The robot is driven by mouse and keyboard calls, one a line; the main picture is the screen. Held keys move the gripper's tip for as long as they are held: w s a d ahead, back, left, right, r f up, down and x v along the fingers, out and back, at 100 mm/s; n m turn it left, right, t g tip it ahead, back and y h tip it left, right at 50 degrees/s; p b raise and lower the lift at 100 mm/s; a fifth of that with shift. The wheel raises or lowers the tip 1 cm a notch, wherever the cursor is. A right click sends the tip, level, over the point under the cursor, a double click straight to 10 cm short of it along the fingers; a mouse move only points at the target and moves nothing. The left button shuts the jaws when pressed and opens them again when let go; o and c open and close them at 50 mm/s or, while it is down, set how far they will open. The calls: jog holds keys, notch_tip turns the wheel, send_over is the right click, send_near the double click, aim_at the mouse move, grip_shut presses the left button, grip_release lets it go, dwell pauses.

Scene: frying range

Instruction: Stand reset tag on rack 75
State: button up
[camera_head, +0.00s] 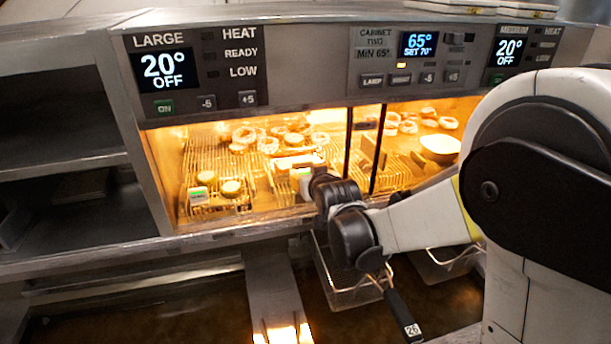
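The warm-lit cabinet (225,222) holds wire racks with food on them. A small white tag with a green face (197,196) stands at the front of the left wire rack (240,190). A second pale tag-like piece with some green (301,179) shows at the tip of my gripper (314,180), near the cabinet's front edge. No number 75 can be read on any rack or tag.
A dark vertical divider (348,150) splits the cabinet opening. A pale bowl (440,146) stands in the right section. Below my gripper hangs a wire fry basket (345,290) with a black handle marked 26 (403,318). Empty dark shelves (60,160) are at the left.

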jog(key=shift+f, duration=0.4)
jog(key=shift+f, duration=0.15)
jog(key=o, duration=1)
jog(key=shift+c, duration=0.2)
